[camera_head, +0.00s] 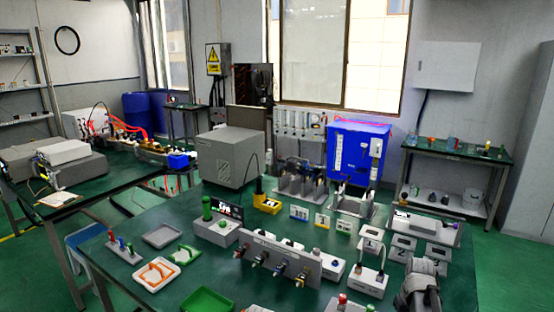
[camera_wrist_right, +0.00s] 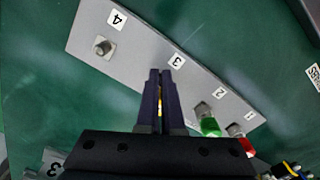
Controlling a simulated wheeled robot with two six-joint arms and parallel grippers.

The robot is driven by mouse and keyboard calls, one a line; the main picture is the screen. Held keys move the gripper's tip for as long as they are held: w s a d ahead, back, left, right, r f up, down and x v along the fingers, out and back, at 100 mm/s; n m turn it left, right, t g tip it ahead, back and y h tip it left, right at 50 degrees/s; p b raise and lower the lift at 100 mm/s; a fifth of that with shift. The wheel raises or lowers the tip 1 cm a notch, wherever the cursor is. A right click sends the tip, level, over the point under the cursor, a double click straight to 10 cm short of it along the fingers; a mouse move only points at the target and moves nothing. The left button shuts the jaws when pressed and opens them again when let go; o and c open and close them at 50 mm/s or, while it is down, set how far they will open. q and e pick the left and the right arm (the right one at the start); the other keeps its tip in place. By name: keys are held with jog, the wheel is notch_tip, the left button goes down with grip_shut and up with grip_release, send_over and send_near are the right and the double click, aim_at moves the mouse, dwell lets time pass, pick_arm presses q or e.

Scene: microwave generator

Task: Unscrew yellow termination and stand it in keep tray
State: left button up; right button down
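In the right wrist view a grey panel (camera_wrist_right: 137,48) carries labels 4, 3, 2 and 1. Port 4 holds a bare metal connector (camera_wrist_right: 102,45). A green cap (camera_wrist_right: 210,126) is by port 2 and a red cap (camera_wrist_right: 246,147) by port 1. My right gripper (camera_wrist_right: 161,75) is over port 3, its dark fingers close together. A sliver of the yellow termination (camera_wrist_right: 160,108) shows between them; the fingers hide the rest. The right gripper (camera_head: 418,290) also shows at the lower right of the head view. My left gripper is not in view. I cannot tell which tray is the keep tray.
An orange-and-white tray (camera_head: 155,275), a grey tray (camera_head: 162,236) and a green tray (camera_head: 206,301) are on the table's left. A panel with several connectors (camera_head: 278,258) stands mid-table. Numbered boxes (camera_head: 405,243) stand near the right arm. A blue cabinet (camera_head: 356,152) stands behind.

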jog(key=shift+s, duration=0.2)
jog(key=shift+r, duration=0.1)
notch_tip(320, 180, up, 6)
jog(key=p, duration=0.6)
jog(key=shift+s, duration=0.1)
